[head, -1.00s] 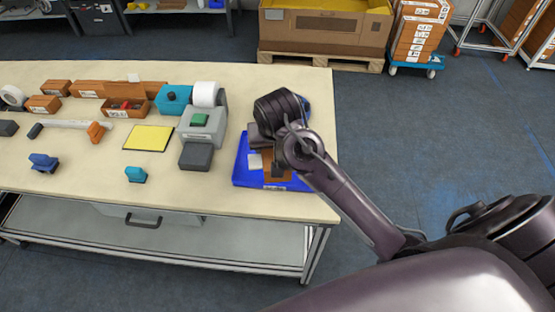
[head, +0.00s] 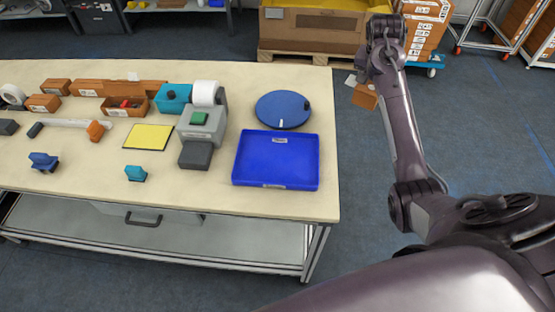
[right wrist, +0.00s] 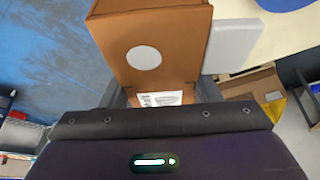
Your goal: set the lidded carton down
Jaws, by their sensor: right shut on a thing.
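The carton, a brown box, hangs in my right gripper (head: 364,82). In the head view the carton (head: 365,98) is in the air past the table's right edge, above the floor. In the right wrist view the carton (right wrist: 158,50) fills the upper middle, with a white round spot and a white label at its near end. The gripper fingers sit at its two sides. A pale flat piece (right wrist: 233,46) shows beside it; I cannot tell whether it is the lid. My left gripper is not in view.
The blue tray (head: 275,160) on the table's right side is empty. A blue round disc (head: 283,112) lies behind it. A grey device (head: 203,125) and a yellow pad (head: 149,136) stand to the left. A large cardboard crate (head: 315,30) is on a pallet behind.

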